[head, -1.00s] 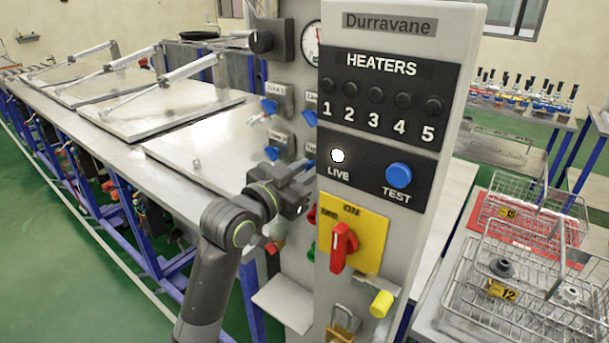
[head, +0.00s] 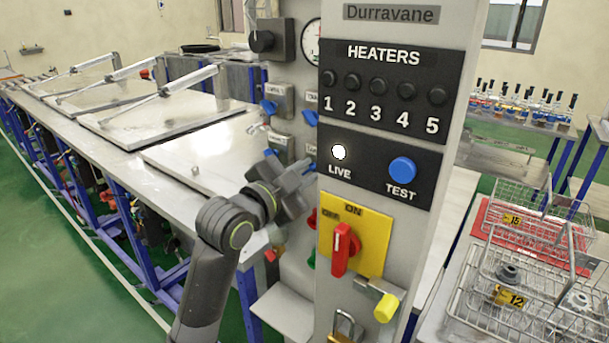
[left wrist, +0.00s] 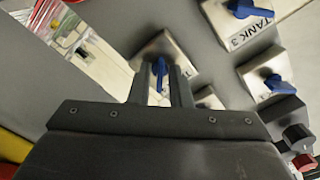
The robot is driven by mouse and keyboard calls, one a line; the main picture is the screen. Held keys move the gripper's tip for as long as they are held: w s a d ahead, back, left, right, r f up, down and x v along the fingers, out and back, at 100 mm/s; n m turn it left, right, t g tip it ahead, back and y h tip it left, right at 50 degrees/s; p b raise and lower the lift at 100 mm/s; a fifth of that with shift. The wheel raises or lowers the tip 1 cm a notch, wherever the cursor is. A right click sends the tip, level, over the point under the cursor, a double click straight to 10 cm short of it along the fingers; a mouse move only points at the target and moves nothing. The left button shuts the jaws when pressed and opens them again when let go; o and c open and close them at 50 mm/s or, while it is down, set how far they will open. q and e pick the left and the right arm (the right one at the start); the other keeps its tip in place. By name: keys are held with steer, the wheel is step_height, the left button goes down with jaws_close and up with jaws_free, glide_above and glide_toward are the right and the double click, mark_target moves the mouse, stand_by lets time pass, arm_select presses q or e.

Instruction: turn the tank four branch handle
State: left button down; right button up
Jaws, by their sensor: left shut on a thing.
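My left gripper (head: 308,174) is at the side face of the grey panel, among small plates with blue handles. In the left wrist view its two fingers (left wrist: 162,82) are shut on a blue handle (left wrist: 160,68), one finger on each side. The handle sits on a metal plate (left wrist: 168,46) whose label is hidden. Another plate in that view reads TANK 3 (left wrist: 250,32) and has its own blue handle (left wrist: 243,9). My right gripper is in neither view now.
The panel front has a red switch (head: 341,249) on a yellow plate, a blue TEST button (head: 402,171) and a yellow knob (head: 387,307). A long bench (head: 196,160) with lidded tanks stands at left. Wire baskets (head: 520,290) stand at right.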

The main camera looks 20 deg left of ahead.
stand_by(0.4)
arm_select(q)
steer(key=c, duration=1.6)
jaws_free()
steer(key=shift+s, duration=0.1)
steer(key=shift+s+a+f, duration=0.1)
steer(key=shift+s+a, duration=0.05)
steer(key=shift+s, duration=0.05)
steer(key=p+v, duration=1.1)
steer(key=v, duration=0.5)
steer(key=shift+s, duration=0.4)
steer(key=shift+a, duration=0.1)
